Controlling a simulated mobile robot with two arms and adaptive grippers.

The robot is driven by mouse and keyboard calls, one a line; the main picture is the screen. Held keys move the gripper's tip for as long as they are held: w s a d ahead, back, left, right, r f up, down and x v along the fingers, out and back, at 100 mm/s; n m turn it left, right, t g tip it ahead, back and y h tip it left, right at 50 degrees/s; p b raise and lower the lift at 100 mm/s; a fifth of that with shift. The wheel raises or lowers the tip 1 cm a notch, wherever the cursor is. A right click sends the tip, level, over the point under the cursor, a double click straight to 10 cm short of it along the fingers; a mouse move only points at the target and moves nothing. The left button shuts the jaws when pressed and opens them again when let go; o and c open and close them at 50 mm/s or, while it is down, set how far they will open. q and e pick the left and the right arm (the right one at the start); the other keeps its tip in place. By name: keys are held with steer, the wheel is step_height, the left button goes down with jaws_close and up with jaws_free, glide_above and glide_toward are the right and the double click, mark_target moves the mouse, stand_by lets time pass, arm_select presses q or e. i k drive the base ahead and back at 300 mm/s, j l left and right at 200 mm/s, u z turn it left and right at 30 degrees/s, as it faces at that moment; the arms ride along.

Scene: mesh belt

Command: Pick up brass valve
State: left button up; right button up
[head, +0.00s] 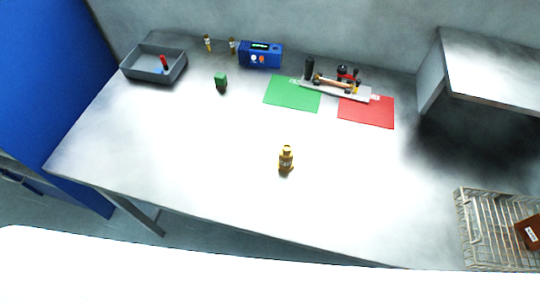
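A small brass valve (286,159) stands upright by itself near the middle of the white table (200,150), towards the front. Two other small brass-coloured pieces stand at the back of the table, one at the left (208,43) and one beside the blue device (232,46); they are too small to tell their kind. Neither of my grippers is in the head view.
A grey tray (137,75) with a red item is at the back left, near a green block (221,82). A blue device (260,55), green mat (292,94), red mat (366,112) and tool fixture (335,90) are at the back. A wire basket (466,225) is right.

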mark_target(285, 164)
steer(key=k+j+z, duration=0.1)
steer(key=j+z, duration=0.15)
steer(key=j, duration=0.2)
steer(key=k+j+z, duration=0.2)
steer(key=j, duration=0.2)
steer(key=k+j+z, duration=0.25)
steer(key=j, duration=0.15)
steer(key=k+j+z, duration=0.2)
steer(key=j, duration=0.15)
steer(key=i, duration=0.1)
